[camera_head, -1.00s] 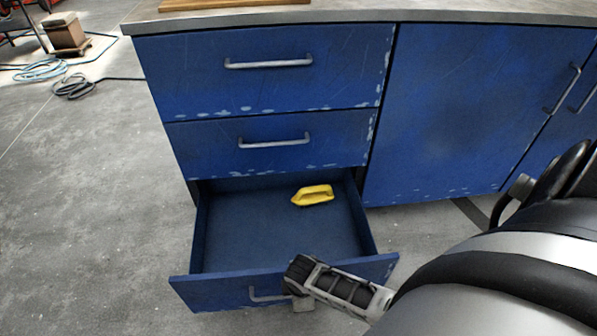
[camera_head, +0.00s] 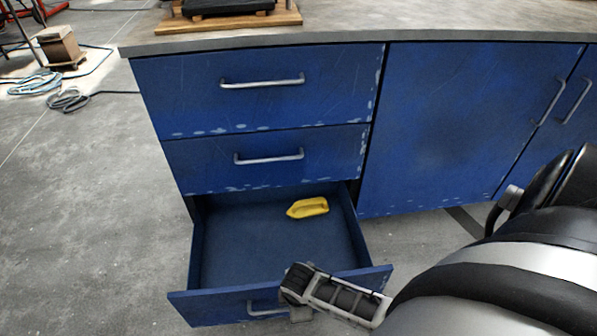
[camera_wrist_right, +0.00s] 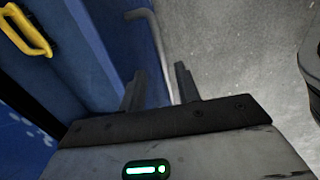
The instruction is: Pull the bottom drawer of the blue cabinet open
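The blue cabinet's bottom drawer (camera_head: 180,307) stands pulled far out, its inside open to view in the head view. Its bar handle (camera_head: 258,311) is on the front face, partly hidden by my right gripper (camera_head: 299,312). In the right wrist view, the handle (camera_wrist_right: 158,45) runs down between the two fingers of my right gripper (camera_wrist_right: 160,78). The fingers are apart, with a gap beside the bar, so the gripper is open around it. My left gripper is in neither view.
A yellow tool-like object (camera_head: 307,207) lies inside the drawer, towards the back. The two upper drawers (camera_head: 262,100) and the cabinet door (camera_head: 450,120) are shut. A wooden board (camera_head: 228,22) is on the worktop. The floor left of the drawer is clear.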

